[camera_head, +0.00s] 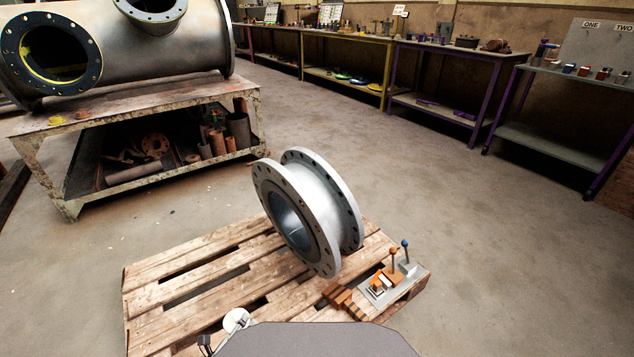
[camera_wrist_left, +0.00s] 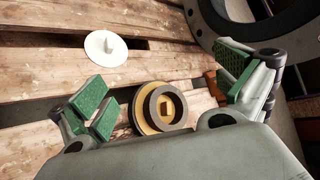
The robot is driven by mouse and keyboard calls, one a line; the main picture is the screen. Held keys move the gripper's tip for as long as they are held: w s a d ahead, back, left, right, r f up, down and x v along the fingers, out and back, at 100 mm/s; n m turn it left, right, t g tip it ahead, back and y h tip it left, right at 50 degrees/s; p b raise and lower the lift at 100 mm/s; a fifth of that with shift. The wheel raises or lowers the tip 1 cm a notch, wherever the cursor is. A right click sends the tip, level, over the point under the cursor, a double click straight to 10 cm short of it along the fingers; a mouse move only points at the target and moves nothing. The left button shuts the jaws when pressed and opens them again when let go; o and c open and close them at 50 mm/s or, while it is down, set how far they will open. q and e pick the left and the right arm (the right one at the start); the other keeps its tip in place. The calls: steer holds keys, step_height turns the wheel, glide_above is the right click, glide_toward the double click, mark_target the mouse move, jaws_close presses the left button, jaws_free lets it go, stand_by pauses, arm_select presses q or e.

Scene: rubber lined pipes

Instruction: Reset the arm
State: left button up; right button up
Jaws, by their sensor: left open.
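My left gripper (camera_wrist_left: 165,90) shows in the left wrist view with its two green-padded fingers spread wide apart. It is open and nothing is between the pads. Beyond and below the fingers, a yellow disc with a dark grey ring (camera_wrist_left: 163,107) lies on the wooden pallet (camera_wrist_left: 40,62). A white disc with a small stem (camera_wrist_left: 106,48) lies on the pallet, beyond the left finger. In the head view only a small dark piece, perhaps of this gripper, shows at the bottom edge. My right gripper is in neither view.
A flanged pipe spool (camera_head: 318,205) stands on its rims on the pallet (camera_head: 185,262). A plate with orange and blue levers (camera_head: 393,277) sits at the pallet's right corner. A large pipe rests on a rusty table (camera_head: 150,108) at left. Workbenches line the wall; the floor between is clear.

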arm_select(q)
steer(key=s+d+r+n+g+y+p, duration=0.1)
steer(key=s+r+n+g, duration=0.7)
steer(key=n, duration=1.6)
step_height(320, 180, up, 5)
steer(key=s, duration=0.3)
steer(key=shift+f, duration=0.2)
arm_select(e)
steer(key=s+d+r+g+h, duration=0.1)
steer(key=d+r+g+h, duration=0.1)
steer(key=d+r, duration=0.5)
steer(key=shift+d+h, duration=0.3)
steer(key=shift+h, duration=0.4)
arm_select(q)
steer(key=shift+w+f+p, duration=0.25)
steer(key=shift+w+p, duration=0.05)
steer(key=shift+p, duration=0.55)
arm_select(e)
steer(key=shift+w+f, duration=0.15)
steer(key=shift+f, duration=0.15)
